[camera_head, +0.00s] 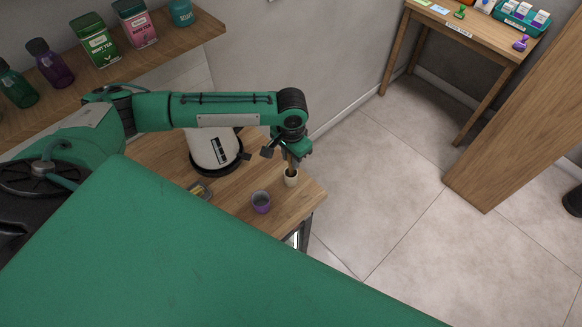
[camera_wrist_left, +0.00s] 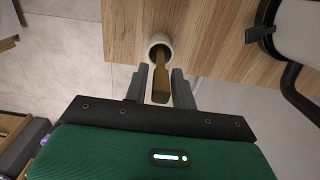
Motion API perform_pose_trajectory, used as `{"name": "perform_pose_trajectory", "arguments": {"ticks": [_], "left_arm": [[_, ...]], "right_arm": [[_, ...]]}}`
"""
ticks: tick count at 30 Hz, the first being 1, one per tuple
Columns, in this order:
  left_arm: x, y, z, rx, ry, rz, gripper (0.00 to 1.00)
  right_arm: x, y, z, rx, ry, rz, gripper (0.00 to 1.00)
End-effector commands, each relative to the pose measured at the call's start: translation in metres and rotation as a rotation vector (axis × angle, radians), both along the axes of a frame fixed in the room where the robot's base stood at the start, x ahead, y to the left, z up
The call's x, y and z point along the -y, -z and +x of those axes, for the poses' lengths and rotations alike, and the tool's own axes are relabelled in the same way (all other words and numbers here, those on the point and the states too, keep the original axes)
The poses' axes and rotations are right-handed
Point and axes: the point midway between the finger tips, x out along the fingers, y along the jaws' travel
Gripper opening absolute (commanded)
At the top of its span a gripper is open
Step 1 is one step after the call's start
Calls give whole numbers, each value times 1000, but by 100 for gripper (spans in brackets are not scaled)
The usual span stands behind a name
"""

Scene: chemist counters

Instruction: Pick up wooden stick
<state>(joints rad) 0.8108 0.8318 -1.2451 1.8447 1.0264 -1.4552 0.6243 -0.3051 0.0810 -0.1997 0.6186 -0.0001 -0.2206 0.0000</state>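The wooden stick (camera_wrist_left: 160,80) stands in a small white cup (camera_head: 291,178) near the table's corner. In the left wrist view the cup's round rim (camera_wrist_left: 151,41) shows around the stick's lower part. My left gripper (camera_head: 289,158) is above the cup, pointing down. In the left wrist view my left gripper's two fingers (camera_wrist_left: 160,84) stand apart on either side of the stick, with narrow gaps between them and it. In the head view the gripper hides much of the stick. My right gripper is not in view.
A purple cup (camera_head: 261,203) stands close to the white cup. A white kettle-like vessel (camera_head: 212,150) with a dark base and handle stands left of my gripper. A small yellowish item (camera_head: 199,190) lies nearby. A shelf (camera_head: 180,48) with tins and bottles is at upper left.

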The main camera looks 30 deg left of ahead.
Motion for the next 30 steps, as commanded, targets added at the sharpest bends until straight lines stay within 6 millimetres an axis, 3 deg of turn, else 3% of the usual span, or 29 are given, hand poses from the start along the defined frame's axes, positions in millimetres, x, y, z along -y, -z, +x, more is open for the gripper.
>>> {"name": "perform_pose_trajectory", "arguments": {"ticks": [1, 3, 4, 17, 23, 30], "left_arm": [[0, 0, 0, 0, 0, 0, 16], [0, 0, 0, 0, 0, 0, 2], [0, 0, 0, 0, 0, 0, 0], [0, -7, 1, 2, -1, 0, 0], [-1, -30, 1, 5, -1, -1, 0], [0, -84, 1, 6, 0, -2, 0]], "right_arm": [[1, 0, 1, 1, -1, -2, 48], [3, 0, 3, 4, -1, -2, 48], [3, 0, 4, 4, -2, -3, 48], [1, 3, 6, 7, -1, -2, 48], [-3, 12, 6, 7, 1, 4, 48], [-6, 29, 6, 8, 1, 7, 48]]}}
